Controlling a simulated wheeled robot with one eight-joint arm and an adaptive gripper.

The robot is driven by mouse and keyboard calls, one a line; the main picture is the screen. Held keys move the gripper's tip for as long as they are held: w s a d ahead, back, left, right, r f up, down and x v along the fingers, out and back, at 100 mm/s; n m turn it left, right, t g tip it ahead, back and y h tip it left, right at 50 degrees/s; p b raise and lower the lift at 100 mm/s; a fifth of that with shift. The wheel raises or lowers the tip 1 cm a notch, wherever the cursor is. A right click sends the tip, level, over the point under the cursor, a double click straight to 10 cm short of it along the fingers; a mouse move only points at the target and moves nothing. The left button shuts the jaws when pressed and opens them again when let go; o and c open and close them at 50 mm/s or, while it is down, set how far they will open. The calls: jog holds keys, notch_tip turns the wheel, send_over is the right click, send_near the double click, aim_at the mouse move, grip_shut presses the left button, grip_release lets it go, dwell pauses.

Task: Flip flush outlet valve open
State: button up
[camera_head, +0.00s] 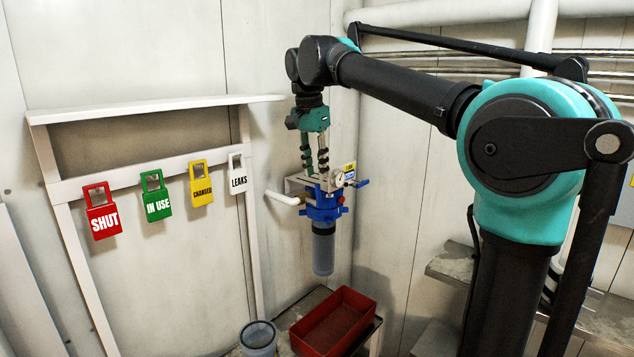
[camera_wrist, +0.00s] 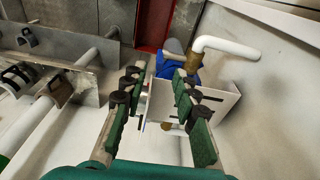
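A blue filter housing (camera_head: 323,207) with a clear grey bowl (camera_head: 323,250) hangs on a white bracket (camera_head: 297,184) at the wall corner. Small blue handles (camera_head: 361,184) and a round gauge (camera_head: 339,178) sit at its right. I cannot tell which handle is the flush outlet valve. My gripper (camera_head: 315,170) points down just above the bracket. In the wrist view, my gripper (camera_wrist: 158,76) is open, its green fingers apart, with the bracket (camera_wrist: 215,100) and part of the blue housing (camera_wrist: 172,66) showing between and beyond them. I see no handle held; contact is unclear.
A white pipe (camera_head: 283,198) juts left from the housing. A red tray (camera_head: 335,322) and a grey cup (camera_head: 258,336) stand below. SHUT (camera_head: 102,212), IN USE (camera_head: 156,198), CHANGED (camera_head: 202,184) and LEAKS (camera_head: 238,175) tags hang on the rack at left.

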notch_tip(320, 180, up, 7)
jog(key=shift+s+a, duration=0.25)
jog(key=shift+s, duration=0.1)
jog(key=shift+f, duration=0.1)
